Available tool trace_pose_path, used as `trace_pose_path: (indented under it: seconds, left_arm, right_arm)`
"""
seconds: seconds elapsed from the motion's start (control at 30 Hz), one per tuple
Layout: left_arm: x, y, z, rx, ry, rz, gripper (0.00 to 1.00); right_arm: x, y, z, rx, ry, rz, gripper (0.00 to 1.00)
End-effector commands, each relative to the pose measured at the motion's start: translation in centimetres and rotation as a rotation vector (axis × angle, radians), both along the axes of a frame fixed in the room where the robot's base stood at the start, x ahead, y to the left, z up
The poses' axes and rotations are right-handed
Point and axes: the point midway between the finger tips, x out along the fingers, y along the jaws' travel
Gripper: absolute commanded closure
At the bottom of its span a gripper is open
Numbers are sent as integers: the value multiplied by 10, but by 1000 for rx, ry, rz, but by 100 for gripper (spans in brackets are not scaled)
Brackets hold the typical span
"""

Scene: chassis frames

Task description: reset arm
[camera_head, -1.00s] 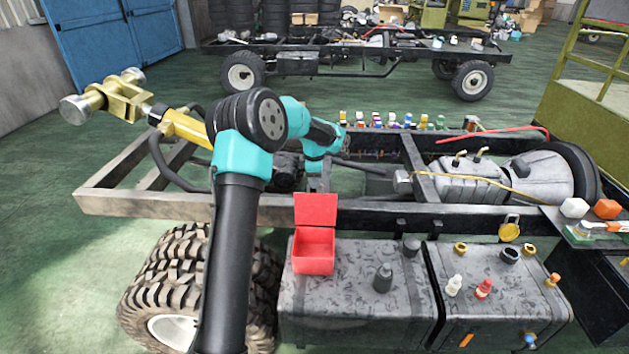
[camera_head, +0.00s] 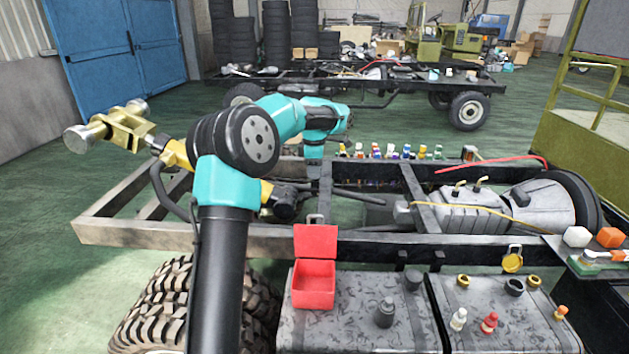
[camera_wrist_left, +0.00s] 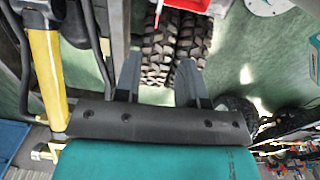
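My left arm rises from the bottom of the head view and bends over the chassis frame (camera_head: 190,236). Its left gripper (camera_head: 314,172) hangs below the teal wrist, above the frame, and shows small and dark there. In the left wrist view the two dark fingers of the left gripper (camera_wrist_left: 158,62) stand apart with nothing between them. Treaded tyres show beyond the fingers, well below. My right gripper is in neither view.
An open red box (camera_head: 313,290) stands on a grey tank (camera_head: 345,330) below the gripper. Several small bottles (camera_head: 385,152) line the far rail. A gold-coloured fitting (camera_head: 118,127) sticks out left of my elbow. A second chassis (camera_head: 345,80) stands behind.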

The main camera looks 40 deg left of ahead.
Motion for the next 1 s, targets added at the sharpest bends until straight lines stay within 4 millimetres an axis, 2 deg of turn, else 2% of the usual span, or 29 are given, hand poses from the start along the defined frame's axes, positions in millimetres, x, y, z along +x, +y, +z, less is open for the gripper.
trace_pose_path:
  seconds: [0.53, 0.67, 0.77, 0.87, 1.0]
  left_arm:
    - [0, -1, 4, -1, 1, -1, 63]
    - [2, -5, -6, -6, 2, -31, 63]
    - [6, -17, -30, -21, 3, -112, 63]
    - [11, -37, -68, -45, -4, -247, 63]
    - [10, -77, -139, -91, -26, -494, 63]
  right_arm:
    - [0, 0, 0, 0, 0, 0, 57]
    - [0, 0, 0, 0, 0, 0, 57]
    - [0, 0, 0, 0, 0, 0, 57]
    - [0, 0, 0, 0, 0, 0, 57]
    - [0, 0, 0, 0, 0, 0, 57]
